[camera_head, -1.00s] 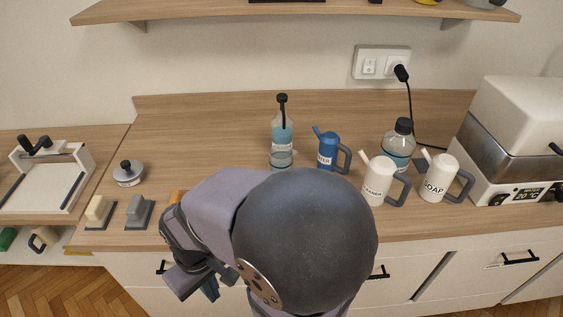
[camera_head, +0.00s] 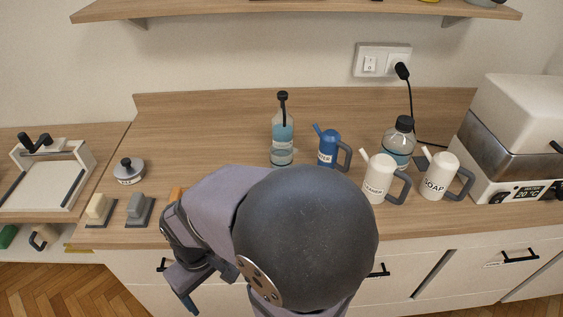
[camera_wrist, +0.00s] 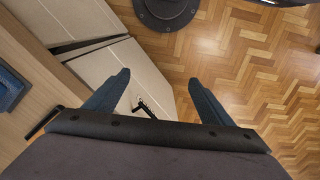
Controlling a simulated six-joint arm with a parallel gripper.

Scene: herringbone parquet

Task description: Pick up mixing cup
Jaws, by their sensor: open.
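I cannot identify the mixing cup for certain. A beige cup-like thing with a dark handle (camera_head: 43,238) sits on a lower shelf at the far left in the head view. My gripper (camera_wrist: 158,82) is open and empty in the wrist view, its two blue fingers spread in front of cabinet fronts and the parquet floor. In the head view my arm hides much of the gripper. The part that shows is low at the counter's front edge, to the right of the beige thing and well apart from it.
On the counter (camera_head: 220,120) stand a pump bottle (camera_head: 282,152), a blue jug (camera_head: 328,150), a clear bottle (camera_head: 397,155) and two white jugs (camera_head: 378,180), (camera_head: 438,178). A lidded round pot (camera_head: 129,172) and two blocks (camera_head: 100,207), (camera_head: 139,207) are at left. A heated bath (camera_head: 510,140) stands right.

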